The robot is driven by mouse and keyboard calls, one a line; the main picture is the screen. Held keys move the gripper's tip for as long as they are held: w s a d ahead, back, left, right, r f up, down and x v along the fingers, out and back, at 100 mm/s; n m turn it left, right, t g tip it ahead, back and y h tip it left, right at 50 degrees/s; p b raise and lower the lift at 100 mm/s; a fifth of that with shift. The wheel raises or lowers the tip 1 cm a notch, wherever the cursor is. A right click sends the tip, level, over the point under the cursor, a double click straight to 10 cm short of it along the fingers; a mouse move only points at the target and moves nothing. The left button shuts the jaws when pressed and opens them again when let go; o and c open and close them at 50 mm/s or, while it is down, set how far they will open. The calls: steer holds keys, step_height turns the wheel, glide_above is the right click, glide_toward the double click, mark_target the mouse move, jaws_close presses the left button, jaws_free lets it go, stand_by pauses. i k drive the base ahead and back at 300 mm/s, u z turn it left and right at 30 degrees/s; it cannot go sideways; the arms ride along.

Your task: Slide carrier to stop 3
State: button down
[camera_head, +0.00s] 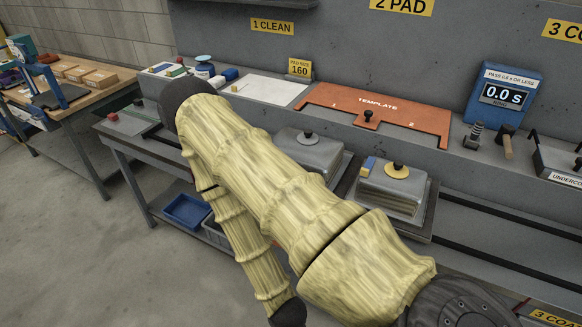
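The left block (312,152) has a dark knob and is partly hidden by my arm. I cannot tell which plate is the carrier, or whether both belong to it. Dark rails (500,217) run along the bench to the right of the blocks. My yellow-sleeved arm crosses the middle; my gripper does not show.
An orange template (378,107) lies on the ledge behind the blocks. A blue timer (503,93) reads 0.0 s. A blue bin (187,211) sits below the bench. A workbench with boxes (98,78) stands left; grey floor lies between.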

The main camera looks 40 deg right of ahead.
mark_target(424, 235)
steer(key=u, duration=0.6)
steer(key=i, duration=0.85)
steer(key=z, duration=2.95)
steer(key=i, duration=0.5)
steer(key=u, duration=0.05)
